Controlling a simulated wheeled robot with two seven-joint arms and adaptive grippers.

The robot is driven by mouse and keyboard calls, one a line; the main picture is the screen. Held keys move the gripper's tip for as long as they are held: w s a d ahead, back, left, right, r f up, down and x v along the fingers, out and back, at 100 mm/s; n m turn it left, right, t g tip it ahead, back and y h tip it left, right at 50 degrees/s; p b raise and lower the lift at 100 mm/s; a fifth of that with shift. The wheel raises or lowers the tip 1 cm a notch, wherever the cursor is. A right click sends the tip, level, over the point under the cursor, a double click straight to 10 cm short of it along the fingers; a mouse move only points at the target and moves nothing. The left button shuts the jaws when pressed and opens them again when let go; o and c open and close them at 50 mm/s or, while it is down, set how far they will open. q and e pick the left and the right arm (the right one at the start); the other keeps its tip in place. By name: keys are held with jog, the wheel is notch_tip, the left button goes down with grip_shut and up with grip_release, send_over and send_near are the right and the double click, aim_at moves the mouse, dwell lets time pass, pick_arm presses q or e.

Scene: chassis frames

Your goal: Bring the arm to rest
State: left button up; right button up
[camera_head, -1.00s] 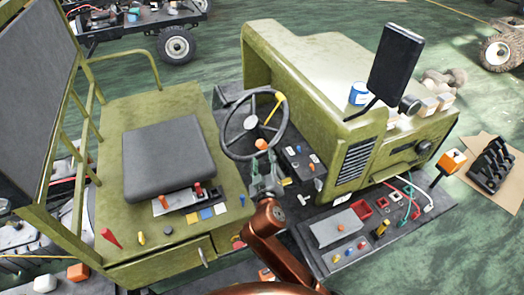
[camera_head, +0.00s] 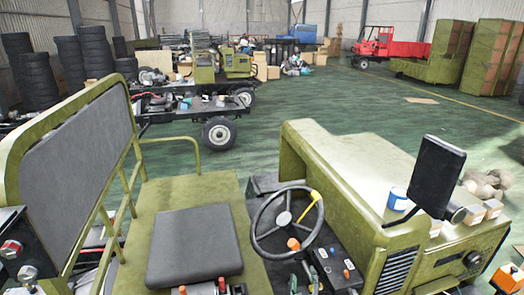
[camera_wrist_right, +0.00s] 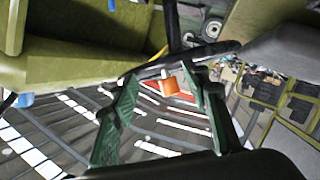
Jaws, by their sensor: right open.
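My right gripper (camera_head: 302,279) shows only in small part at the bottom edge of the head view, below the steering wheel. In the wrist view its two green fingers (camera_wrist_right: 165,80) stand apart. An orange knob (camera_wrist_right: 171,87) shows in the gap between them, and nothing is gripped. An orange knob (camera_head: 293,244) also shows at the near rim of the steering wheel (camera_head: 287,221) in the head view, just above the gripper. Most of the right arm is out of the head view. My left gripper is not in view.
The green vehicle fills the foreground, with its seat (camera_head: 195,244), hood (camera_head: 350,160) and a black screen (camera_head: 425,178). A blue can (camera_head: 398,199) stands on the hood. Another chassis (camera_head: 200,110) stands behind on open green floor. Tyre stacks (camera_head: 85,55) are at the back left.

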jog(key=s+d+f+m+g, duration=0.2)
jog(key=s+d+f+g, duration=0.1)
jog(key=s+d+f, duration=0.5)
jog(key=s+d+f+m+g, duration=0.1)
jog(key=s+d+f+g, duration=0.3)
jog(key=f, duration=0.5)
jog(key=s+d+f+m+g+y, duration=0.15)
jog(key=s+d+f, duration=0.3)
jog(key=s, duration=0.65)
jog(key=s+d+f+g, duration=0.3)
jog(key=s+d+f, duration=0.15)
jog(key=s, duration=0.75)
notch_tip(320, 180, down, 41)
jog(key=s+a+g+b, duration=0.1)
jog(key=a+b, duration=0.1)
jog(key=b, duration=0.8)
jog(key=s+f+b, duration=0.4)
jog(key=s+f, duration=0.6)
jog(key=f, duration=0.2)
jog(key=s+f+n+g+b, duration=0.1)
jog(key=s+f+b, duration=0.3)
jog(key=s+f, duration=0.5)
notch_tip(320, 180, down, 4)
jog(key=shift+s+f, duration=0.1)
jog(key=shift+s, duration=0.25)
